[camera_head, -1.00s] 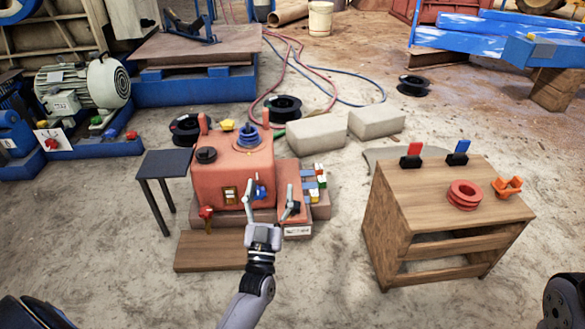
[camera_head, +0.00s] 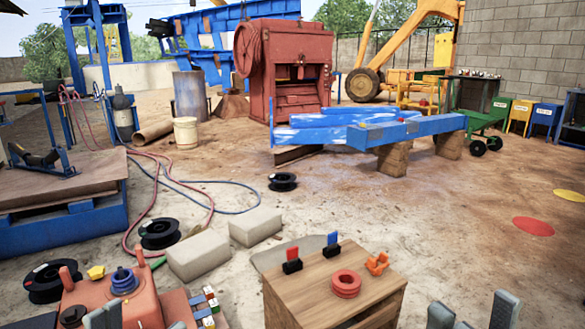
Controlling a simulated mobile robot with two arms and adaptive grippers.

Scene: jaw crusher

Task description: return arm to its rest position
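My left gripper (camera_head: 140,320) shows at the bottom left edge. Only its grey fingertips are in view, set apart with nothing seen between them. They overlap the view of the red control box (camera_head: 142,298). My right gripper (camera_head: 472,314) shows at the bottom right, its two grey fingers upright and apart, with nothing seen between them. It is to the right of the wooden table (camera_head: 310,278) in the picture. The arms behind both grippers are below the frame.
The table bears a red ring stack (camera_head: 346,283), an orange part (camera_head: 377,263), and red and blue switches. Concrete blocks (camera_head: 198,256), cable spools (camera_head: 159,234) and hoses lie on the left. The red jaw crusher (camera_head: 284,65) stands behind. The sandy floor at right is mostly open.

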